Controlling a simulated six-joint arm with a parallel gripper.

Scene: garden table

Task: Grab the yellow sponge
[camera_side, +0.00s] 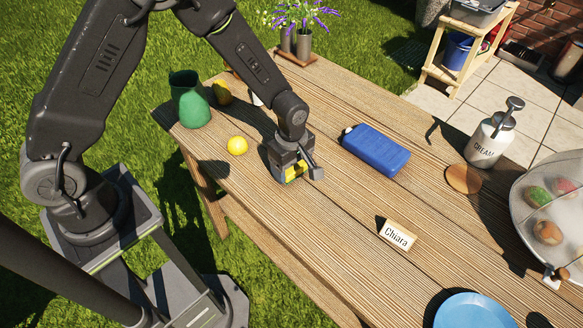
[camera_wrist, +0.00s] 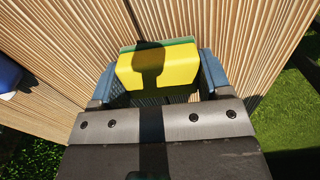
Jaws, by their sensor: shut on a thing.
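The yellow sponge (camera_wrist: 180,70) has a green layer along its far side in the wrist view. It sits between the two blue-grey fingers of my gripper (camera_wrist: 157,80), which are shut on it. In the side view only part of the sponge (camera_side: 296,170) shows, below my gripper (camera_side: 294,174); the rest is hidden by the jaws. The gripper is low over the wooden table. I cannot tell whether the sponge touches the boards.
A yellow ball-like fruit (camera_side: 237,145) and a green jug (camera_side: 188,99) stand left of my gripper. A blue bottle (camera_side: 376,150) lies to the right. A "Chiara" card (camera_side: 397,235), a cream dispenser (camera_side: 489,138) and a blue plate (camera_side: 473,312) are farther off. Bare boards lie in front.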

